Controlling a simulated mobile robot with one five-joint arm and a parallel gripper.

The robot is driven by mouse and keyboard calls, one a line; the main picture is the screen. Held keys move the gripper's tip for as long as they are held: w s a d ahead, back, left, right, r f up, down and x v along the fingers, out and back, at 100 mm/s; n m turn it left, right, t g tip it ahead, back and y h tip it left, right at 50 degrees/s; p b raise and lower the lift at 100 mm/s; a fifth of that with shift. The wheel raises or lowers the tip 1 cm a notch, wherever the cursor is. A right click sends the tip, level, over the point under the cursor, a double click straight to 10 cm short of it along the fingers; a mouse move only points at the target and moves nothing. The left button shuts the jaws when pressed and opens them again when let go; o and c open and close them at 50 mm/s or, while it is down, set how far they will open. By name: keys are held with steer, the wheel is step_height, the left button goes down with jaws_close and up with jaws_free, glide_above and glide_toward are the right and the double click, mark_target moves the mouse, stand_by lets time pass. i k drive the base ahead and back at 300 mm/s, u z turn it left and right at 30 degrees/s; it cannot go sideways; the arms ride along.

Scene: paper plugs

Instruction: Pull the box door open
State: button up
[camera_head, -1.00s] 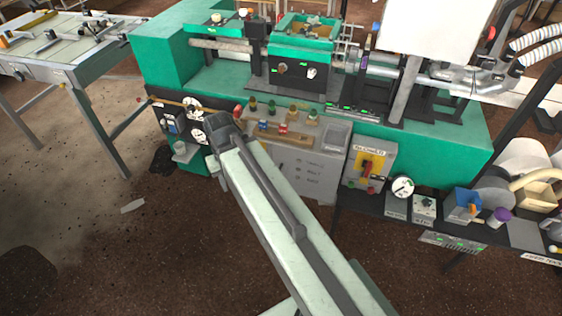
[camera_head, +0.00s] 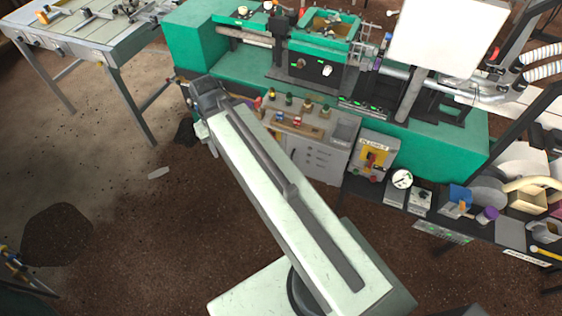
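A small grey box (camera_head: 373,155) with a yellow panel and red parts on its front stands at the right end of a grey control cabinet (camera_head: 318,158). I cannot tell which front is the door of the task, and I see no door standing open. My pale arm reaches from the bottom right up to the left, and its dark far joint lies left of the cabinet. The arm covers the cabinet's left part. My gripper is not visible; the arm seems to hide it.
A green machine (camera_head: 440,138) runs along the back. A grey table (camera_head: 95,35) stands at the upper left. A low shelf on the right holds a round gauge (camera_head: 402,179) and several small items. The brown floor (camera_head: 120,230) at the left is mostly clear.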

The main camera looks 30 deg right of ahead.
mark_target(328, 165)
steer(key=u, duration=1.05)
steer(key=i, duration=0.5)
